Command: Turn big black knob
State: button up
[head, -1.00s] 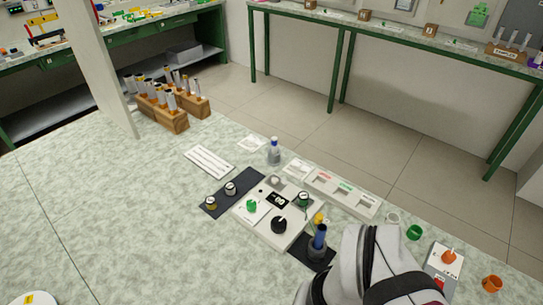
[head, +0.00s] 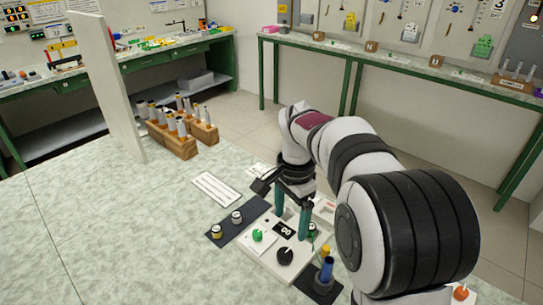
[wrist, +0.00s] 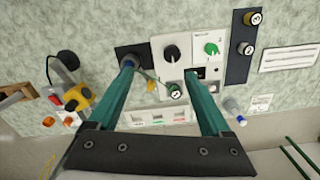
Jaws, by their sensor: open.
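The big black knob (head: 285,256) sits on a white panel (head: 263,264), with a pale pointer mark on it. In the wrist view the knob (wrist: 171,53) shows just beyond the space between my teal fingertips. My gripper (head: 291,226) points down over the far part of the panel, open and empty. In the wrist view my gripper (wrist: 159,69) has its fingers wide apart. No contact with the knob shows. The height of the fingertips above the panel is hard to tell.
A green knob (head: 258,236) and a small display (head: 286,230) share the panel. A dark plate (head: 226,228) with two small knobs lies left. Wooden tube racks (head: 178,146) stand farther back. The left worktop is clear.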

aim_at(284, 254)
jog(key=shift+m, duration=0.5)
jog(key=w+f, duration=0.1)
jog(key=f, duration=0.5)
jog(key=w+f, duration=0.1)
jog(key=f, duration=0.5)
jog(key=w+f, duration=0.2)
jog(key=f, duration=0.4)
jog(key=shift+a, duration=0.15)
